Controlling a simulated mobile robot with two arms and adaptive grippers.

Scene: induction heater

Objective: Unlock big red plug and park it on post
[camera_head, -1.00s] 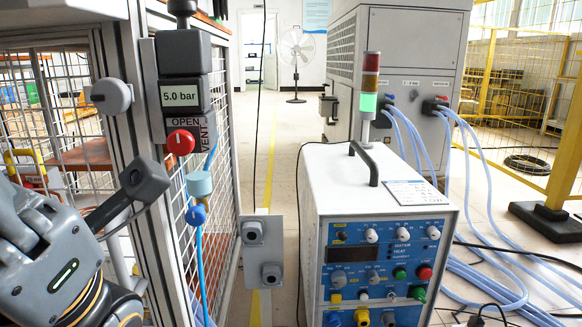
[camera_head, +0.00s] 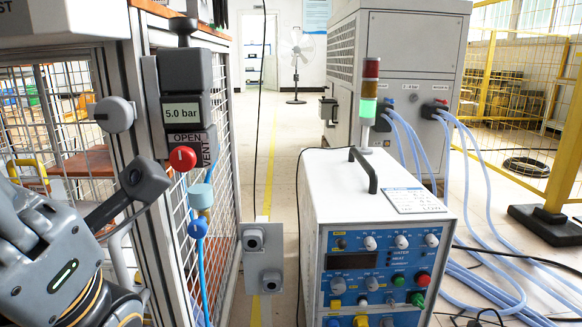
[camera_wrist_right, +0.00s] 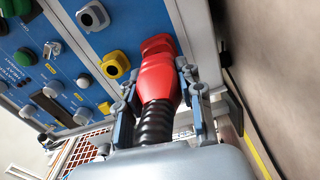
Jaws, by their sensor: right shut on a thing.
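In the right wrist view, my right gripper (camera_wrist_right: 157,88) is shut on the big red plug (camera_wrist_right: 160,78), with a finger on each side. A black ribbed sleeve (camera_wrist_right: 156,122) trails from the plug toward the gripper body. The plug's far end meets a red part at the edge of the blue panel (camera_wrist_right: 65,50); I cannot tell whether it is locked. The head view hides the plug and right gripper. A grey plate (camera_head: 262,262) with two grey square holders, possibly the posts, stands left of the heater (camera_head: 385,215). My left arm is at lower left; its fingers are unclear.
A yellow socket (camera_wrist_right: 115,65) sits beside the plug. A pressure unit (camera_head: 184,112) reading 5.0 bar with a red knob (camera_head: 182,158) is on the left frame. Pale blue hoses (camera_head: 480,220) run at right.

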